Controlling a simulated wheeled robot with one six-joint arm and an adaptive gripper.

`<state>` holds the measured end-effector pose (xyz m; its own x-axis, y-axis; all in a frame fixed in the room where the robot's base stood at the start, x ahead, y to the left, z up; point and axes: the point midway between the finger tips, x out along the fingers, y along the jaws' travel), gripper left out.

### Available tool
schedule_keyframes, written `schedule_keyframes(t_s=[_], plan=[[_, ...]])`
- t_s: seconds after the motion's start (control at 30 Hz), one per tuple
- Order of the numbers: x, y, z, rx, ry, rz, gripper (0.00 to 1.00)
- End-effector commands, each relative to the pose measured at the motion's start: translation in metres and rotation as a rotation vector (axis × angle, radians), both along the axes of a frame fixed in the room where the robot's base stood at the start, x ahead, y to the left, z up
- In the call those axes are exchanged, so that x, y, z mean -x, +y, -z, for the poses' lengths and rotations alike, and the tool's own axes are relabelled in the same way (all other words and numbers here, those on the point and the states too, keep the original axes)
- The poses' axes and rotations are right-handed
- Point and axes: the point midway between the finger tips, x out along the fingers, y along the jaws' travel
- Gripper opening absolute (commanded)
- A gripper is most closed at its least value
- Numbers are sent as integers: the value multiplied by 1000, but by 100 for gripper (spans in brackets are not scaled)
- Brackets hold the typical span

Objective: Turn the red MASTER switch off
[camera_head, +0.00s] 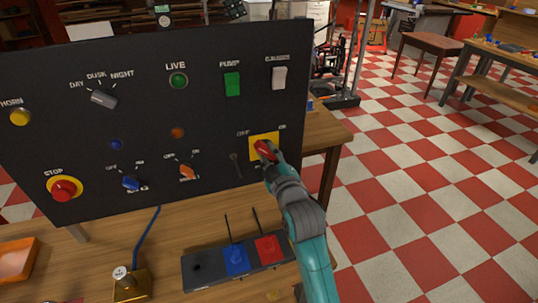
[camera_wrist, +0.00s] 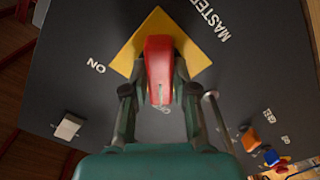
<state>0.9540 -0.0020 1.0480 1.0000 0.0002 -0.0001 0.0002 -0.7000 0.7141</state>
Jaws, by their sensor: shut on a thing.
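The red MASTER switch handle (camera_head: 265,149) sits on a yellow square plate (camera_head: 256,138) at the right side of the black panel. My gripper (camera_head: 268,155) reaches up to it from below right. In the wrist view the red handle (camera_wrist: 159,62) is between my two fingers (camera_wrist: 158,92), which are closed on its sides. The yellow plate (camera_wrist: 130,55) shows behind it, with the MASTER lettering to its right and the ON mark to its left. My gripper hides part of the plate in the head view.
The black panel (camera_head: 130,60) also bears a green PUMP switch (camera_head: 232,84), a white switch (camera_head: 279,78), an orange knob (camera_head: 188,172) and a thin lever (camera_head: 235,165) close left of my gripper. A box with blue and red parts (camera_head: 236,260) stands on the bench below.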

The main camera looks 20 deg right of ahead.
Motion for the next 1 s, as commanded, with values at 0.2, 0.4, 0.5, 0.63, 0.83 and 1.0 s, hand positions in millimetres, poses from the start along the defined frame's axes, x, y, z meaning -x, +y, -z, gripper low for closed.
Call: schedule_keyframes(t_s=[0.2,0.4,0.5,0.63,0.83,1.0], plan=[[0,0,1,7,1,0,0],[0,0,1,7,1,0,30],[0,0,1,6,1,0,52],[0,0,0,6,1,1,52],[1,0,0,5,1,1,52],[17,0,1,5,0,0,52]])
